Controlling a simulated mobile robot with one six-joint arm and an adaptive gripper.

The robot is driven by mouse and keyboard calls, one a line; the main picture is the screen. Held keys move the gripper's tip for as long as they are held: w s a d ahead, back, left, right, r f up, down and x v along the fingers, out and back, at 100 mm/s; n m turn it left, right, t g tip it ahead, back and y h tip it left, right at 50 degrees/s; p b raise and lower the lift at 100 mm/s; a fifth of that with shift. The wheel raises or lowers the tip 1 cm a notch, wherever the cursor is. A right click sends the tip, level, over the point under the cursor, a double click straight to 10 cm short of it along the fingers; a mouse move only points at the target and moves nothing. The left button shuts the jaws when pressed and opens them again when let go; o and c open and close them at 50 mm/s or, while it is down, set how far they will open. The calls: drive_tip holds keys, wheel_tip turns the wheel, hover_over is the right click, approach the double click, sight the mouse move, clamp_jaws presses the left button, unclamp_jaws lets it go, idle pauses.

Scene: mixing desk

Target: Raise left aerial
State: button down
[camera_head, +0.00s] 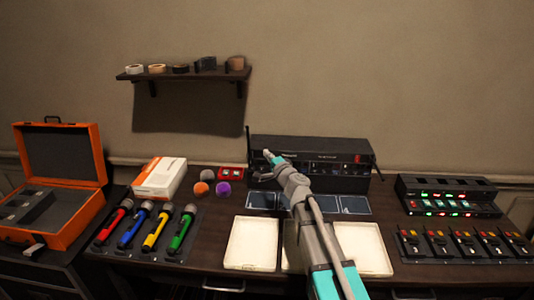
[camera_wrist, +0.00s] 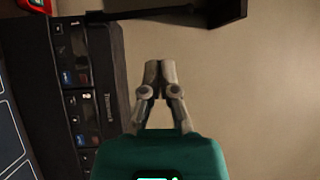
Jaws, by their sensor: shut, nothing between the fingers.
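The black receiver (camera_head: 335,150) stands at the back of the desk. In the head view its left aerial (camera_head: 248,138) is a thin dark rod standing about upright at the left end. A dark bar at the top of the wrist view may be this aerial, but I cannot tell for sure. The right aerial (camera_head: 378,170) slants down to the right. My gripper (camera_head: 269,157) is in front of the receiver's left part, just right of the left aerial. In the wrist view my gripper (camera_wrist: 159,68) is shut and empty, beside the receiver front (camera_wrist: 85,95).
A wall shelf (camera_head: 185,73) with tape rolls hangs above left. Colored microphones (camera_head: 145,228), an orange case (camera_head: 60,180) and a white box (camera_head: 160,178) are left. Pale trays (camera_head: 252,243) lie in front. A charger rack (camera_head: 450,195) and several bodypacks (camera_head: 465,243) are right.

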drive_tip(key=p+x, duration=0.1)
drive_tip(key=x, duration=1.1)
drive_tip(key=shift+w+a, duration=0.15)
drive_tip(key=shift+w, duration=0.1)
drive_tip(key=shift+a+r, duration=0.1)
drive_tip(key=shift+w+r+p, duration=0.2)
drive_tip(key=shift+w+p, duration=0.1)
drive_tip(key=shift+w, duration=0.55)
drive_tip(key=shift+s, duration=0.1)
drive_tip(key=r+v, duration=0.1)
drive_tip(key=v, duration=1.3)
drive_tip(key=shift+d+f+b, duration=0.2)
drive_tip(key=shift+d+b, duration=0.1)
drive_tip(key=shift+d, duration=0.1)
